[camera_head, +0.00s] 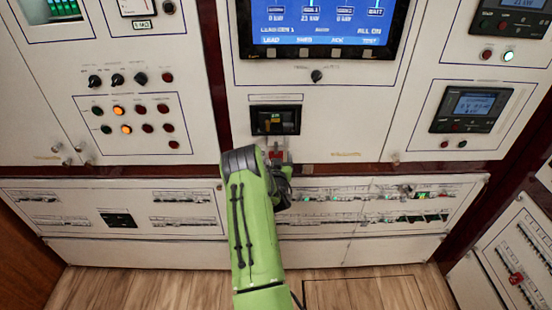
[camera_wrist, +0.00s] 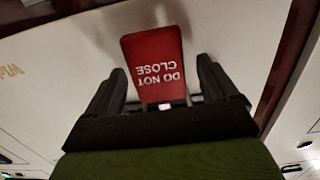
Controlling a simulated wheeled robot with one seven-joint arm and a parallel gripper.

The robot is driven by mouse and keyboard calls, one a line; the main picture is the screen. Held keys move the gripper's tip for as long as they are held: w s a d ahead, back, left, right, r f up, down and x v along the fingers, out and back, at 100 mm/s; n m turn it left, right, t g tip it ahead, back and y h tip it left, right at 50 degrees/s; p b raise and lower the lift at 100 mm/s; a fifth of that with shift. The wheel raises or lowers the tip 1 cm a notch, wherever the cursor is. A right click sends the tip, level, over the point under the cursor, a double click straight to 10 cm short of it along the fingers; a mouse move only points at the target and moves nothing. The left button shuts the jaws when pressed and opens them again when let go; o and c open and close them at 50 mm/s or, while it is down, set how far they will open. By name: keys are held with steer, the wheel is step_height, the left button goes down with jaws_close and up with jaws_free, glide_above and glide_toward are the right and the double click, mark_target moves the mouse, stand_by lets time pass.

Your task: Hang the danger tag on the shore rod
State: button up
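The danger tag is a red plate (camera_wrist: 152,62) lettered "DO NOT CLOSE", upside down in the wrist view. My gripper (camera_wrist: 162,75) has its two dark fingers apart, one on each side of the tag. The left finger is close to the tag's edge and a narrow gap shows at the right; whether they grip it is unclear. A small white piece shows at the tag's lower end. In the head view my gripper (camera_head: 278,168) is below the central breaker window (camera_head: 276,120), mostly hidden by my arm. I cannot make out the shore rod with certainty.
A pale switchboard panel (camera_head: 350,125) stands close in front. A screen (camera_head: 322,22) is above, with knobs and lamps (camera_head: 130,120) at left and meters (camera_head: 470,107) at right. Breaker rows (camera_head: 370,195) run along the lower panel. Wooden floor (camera_head: 150,287) lies below.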

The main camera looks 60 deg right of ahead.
steer(key=b+v, duration=0.5)
steer(key=v, duration=1)
steer(key=shift+s+a, duration=0.25)
steer(key=shift+a, duration=0.05)
